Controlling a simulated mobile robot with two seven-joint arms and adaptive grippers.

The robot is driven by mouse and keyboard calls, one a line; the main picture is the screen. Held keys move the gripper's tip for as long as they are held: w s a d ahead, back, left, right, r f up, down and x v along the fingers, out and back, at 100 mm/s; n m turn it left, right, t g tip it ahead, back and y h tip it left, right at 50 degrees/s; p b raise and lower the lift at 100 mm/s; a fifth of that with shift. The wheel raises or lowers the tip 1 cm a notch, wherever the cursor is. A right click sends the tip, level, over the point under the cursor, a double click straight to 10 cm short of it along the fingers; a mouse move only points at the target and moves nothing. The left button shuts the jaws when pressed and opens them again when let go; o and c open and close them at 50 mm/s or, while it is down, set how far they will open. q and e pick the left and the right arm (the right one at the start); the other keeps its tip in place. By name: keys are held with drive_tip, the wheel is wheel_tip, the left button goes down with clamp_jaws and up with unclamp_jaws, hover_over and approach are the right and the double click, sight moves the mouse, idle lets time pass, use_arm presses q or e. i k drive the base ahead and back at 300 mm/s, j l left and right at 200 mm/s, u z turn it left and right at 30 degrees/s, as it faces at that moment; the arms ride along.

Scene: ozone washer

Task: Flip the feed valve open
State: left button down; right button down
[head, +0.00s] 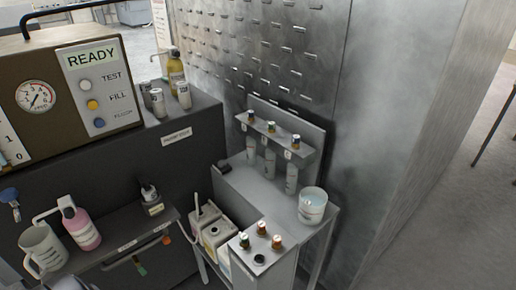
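A small valve-like fitting with a blue handle (8,195) shows at the far left edge, on the front of the dark cabinet below the control box. No label reading "feed" is legible on it, and I cannot tell whether it is open or closed. The brown control box (60,80) stands above it, with a round gauge (36,96) and a display (92,57) reading READY.
A jug (43,250) and a pink bottle (84,228) stand on the low shelf near the fitting. A steel stand (265,185) with vials and a clear beaker (312,206) is at centre. Open floor (425,245) lies at right.

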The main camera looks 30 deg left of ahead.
sight(143, 272)
drive_tip(key=u, duration=2.2)
